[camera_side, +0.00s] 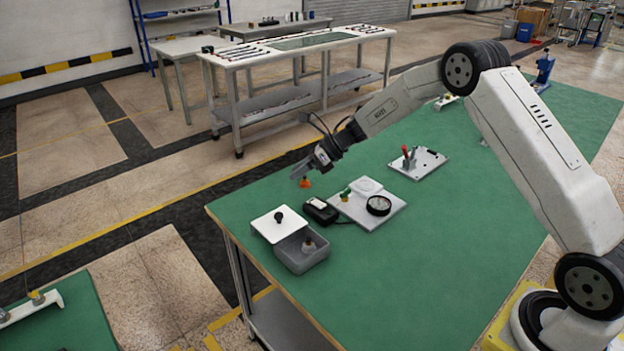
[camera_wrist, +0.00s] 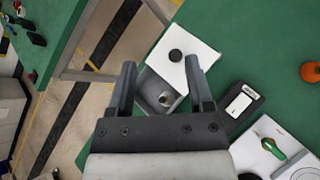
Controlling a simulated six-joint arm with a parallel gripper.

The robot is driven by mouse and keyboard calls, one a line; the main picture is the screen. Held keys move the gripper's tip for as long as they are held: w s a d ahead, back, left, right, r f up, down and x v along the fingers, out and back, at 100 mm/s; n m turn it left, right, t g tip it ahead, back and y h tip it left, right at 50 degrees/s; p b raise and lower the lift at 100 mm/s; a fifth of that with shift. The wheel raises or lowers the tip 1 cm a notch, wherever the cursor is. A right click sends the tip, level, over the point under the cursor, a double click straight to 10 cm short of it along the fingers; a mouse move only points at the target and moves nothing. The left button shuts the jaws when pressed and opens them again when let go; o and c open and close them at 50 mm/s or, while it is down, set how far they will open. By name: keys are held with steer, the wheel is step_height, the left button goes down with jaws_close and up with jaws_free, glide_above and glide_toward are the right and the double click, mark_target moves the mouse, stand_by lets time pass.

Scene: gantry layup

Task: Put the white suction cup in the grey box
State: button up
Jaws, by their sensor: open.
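The grey box (camera_side: 300,262) stands near the left end of the green table, and it also shows between my fingers in the wrist view (camera_wrist: 147,86). A small pale suction cup with a dark, brass-like fitting (camera_side: 309,245) is inside the box; it shows in the wrist view too (camera_wrist: 166,99). The white lid with a black knob (camera_side: 268,225) sits off to the back left of the box opening, which is uncovered. My gripper (camera_side: 300,172) is open and empty, raised above the table; its spread fingers show in the wrist view (camera_wrist: 160,72).
An orange suction cup (camera_side: 305,183) stands behind the box. A black device with a label (camera_side: 320,211) lies right of the box. A white plate (camera_side: 345,208) carries a green suction cup (camera_side: 345,192) and a black ring (camera_side: 379,205). The front of the table is clear.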

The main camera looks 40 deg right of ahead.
steer(key=s+d+r+m+t+h, duration=0.1)
steer(key=s+r+m+t+h, duration=0.2)
steer(key=m, duration=0.9)
steer(key=s+d+r+m+t+h, duration=0.1)
steer(key=s+r+m+h, duration=0.25)
steer(key=m, duration=0.75)
steer(key=s+a+f+m+g+h, duration=0.1)
steer(key=s+f+m+g, duration=0.1)
steer(key=s+m, duration=0.8)
steer(key=s+a+f+m+g+h, duration=0.1)
steer(key=s+m+g, duration=0.4)
steer(key=s+m, duration=0.5)
steer(key=s+f, duration=0.1)
steer(key=s, duration=0.4)
steer(key=shift+a+f+h, duration=0.2)
steer(key=shift+h, duration=0.15)
